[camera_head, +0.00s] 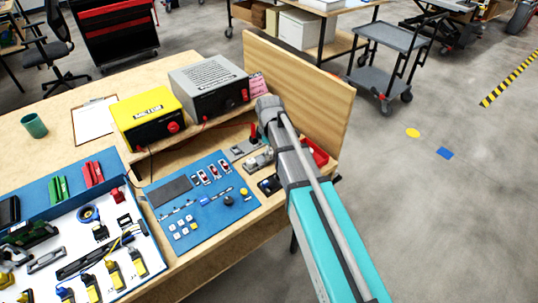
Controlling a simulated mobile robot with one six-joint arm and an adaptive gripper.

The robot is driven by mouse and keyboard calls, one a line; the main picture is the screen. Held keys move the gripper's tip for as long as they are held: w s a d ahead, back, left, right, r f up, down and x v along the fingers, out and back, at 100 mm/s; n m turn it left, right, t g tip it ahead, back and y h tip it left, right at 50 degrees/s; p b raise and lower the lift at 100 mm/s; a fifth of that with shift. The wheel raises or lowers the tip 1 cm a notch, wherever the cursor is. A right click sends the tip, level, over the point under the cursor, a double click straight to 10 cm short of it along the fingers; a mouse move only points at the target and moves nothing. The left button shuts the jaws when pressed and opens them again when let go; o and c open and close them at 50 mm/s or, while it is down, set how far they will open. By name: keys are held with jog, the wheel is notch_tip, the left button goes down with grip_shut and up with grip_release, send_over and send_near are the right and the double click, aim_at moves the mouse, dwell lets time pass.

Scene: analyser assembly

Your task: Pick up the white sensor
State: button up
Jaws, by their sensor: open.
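I cannot make out the white sensor for certain. An open case (150,262) at the lower left has a white insert holding several small parts, some with yellow or blue bodies, and its left side is cut off by the picture edge. My teal and grey arm rises from the bottom right to a grey joint beside the bench's right end. My gripper cannot be made out; the arm hides the area behind it. Small grey and dark parts show just left of the arm, partly covered by it.
A blue control panel (177,189) lies on the wooden bench. Behind it stand a yellow box (150,112) and a grey box (208,80). A wooden board (300,85) rises at the bench's right end. A clipboard (94,121) and green cup (33,126) lie left.

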jog(key=c, duration=1)
jog(key=shift+r, duration=0.1)
jog(key=shift+c, duration=0.2)
jog(key=shift+r+p, duration=0.95)
jog(key=shift+p, duration=0.1)
jog(key=s+d+r+p, duration=0.3)
jog(key=s+r+p, duration=0.8)
jog(key=s, duration=0.2)
jog(key=shift+s, duration=0.35)
